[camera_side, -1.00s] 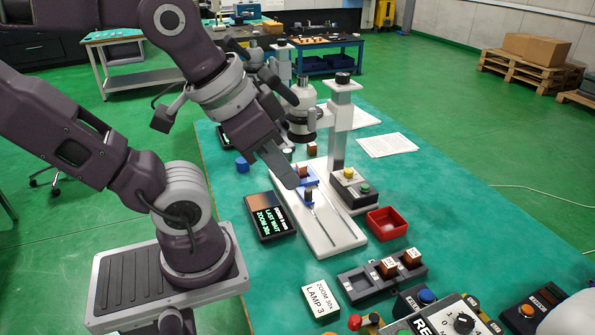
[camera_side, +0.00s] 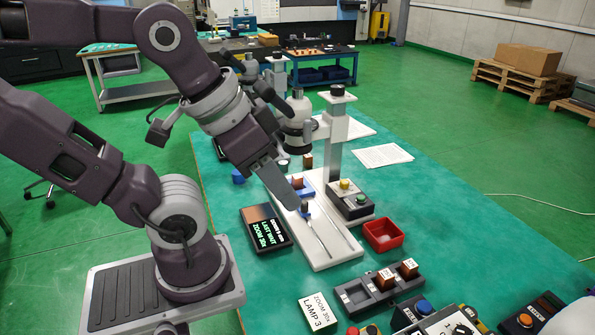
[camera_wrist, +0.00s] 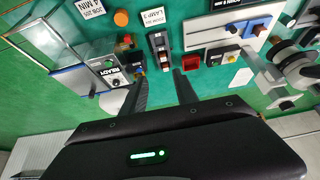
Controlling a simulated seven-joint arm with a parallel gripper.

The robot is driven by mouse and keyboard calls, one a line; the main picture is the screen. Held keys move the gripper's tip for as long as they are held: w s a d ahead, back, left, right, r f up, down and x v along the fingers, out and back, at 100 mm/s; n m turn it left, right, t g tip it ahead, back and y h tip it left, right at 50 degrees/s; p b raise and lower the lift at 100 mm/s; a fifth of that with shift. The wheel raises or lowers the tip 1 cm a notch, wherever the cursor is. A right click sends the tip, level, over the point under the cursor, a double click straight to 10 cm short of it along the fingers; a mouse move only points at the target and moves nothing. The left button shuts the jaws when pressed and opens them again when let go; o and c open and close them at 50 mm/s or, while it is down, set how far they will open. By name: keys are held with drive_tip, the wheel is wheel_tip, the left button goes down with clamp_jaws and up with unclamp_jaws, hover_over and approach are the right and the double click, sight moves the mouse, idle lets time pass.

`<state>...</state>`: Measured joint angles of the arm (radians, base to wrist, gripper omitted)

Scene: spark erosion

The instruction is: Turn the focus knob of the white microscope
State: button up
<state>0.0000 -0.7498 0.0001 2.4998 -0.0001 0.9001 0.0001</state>
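The white microscope (camera_side: 338,155) stands on the green bench in the side view, with a column, a head and a long white base plate. A dark round knob (camera_side: 337,90) sits on top of the column. I cannot tell whether this is the focus knob. In the wrist view the microscope (camera_wrist: 297,62) is at the right edge. My gripper (camera_side: 288,195) hangs left of the column, in front of the head, and overlaps the base plate in the picture. The wrist view shows its two fingers (camera_wrist: 160,82) apart with nothing between them. No contact with a knob shows.
A red tray (camera_side: 383,235) and a button box (camera_side: 351,202) stand right of the base plate. A dark display (camera_side: 266,228) lies to its left. A rack with brown blocks (camera_side: 380,287) and control boxes are nearer. Papers (camera_side: 383,156) lie behind on clear bench.

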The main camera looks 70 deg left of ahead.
drive_tip(key=o, duration=0.4)
drive_tip(key=w+a+r+n, duration=0.1)
drive_tip(key=w+r, duration=0.3)
drive_tip(key=shift+w+a+n+h, duration=0.25)
drive_tip(key=shift+w+n+h, duration=0.05)
drive_tip(key=shift+w, duration=0.1)
drive_tip(key=w+a+r+n, duration=0.3)
drive_tip(key=w+a+r, duration=0.1)
drive_tip(key=w+a, duration=0.45)
drive_tip(key=w+a+r+n, duration=0.3)
drive_tip(key=w+a, duration=0.5)
drive_tip(key=a, duration=0.2)
drive_tip(key=g+y, duration=0.2)
drive_tip(key=y, duration=0.2)
approach(338, 86)
drive_tip(key=f, duration=0.2)
drive_tip(key=shift+n, duration=0.4)
drive_tip(key=x, duration=0.6)
drive_tip(key=shift+w+a+f, duration=0.1)
drive_tip(key=shift+w+a, duration=0.3)
drive_tip(key=shift+a, duration=0.05)
drive_tip(key=shift+f, duration=0.15)
clamp_jaws()
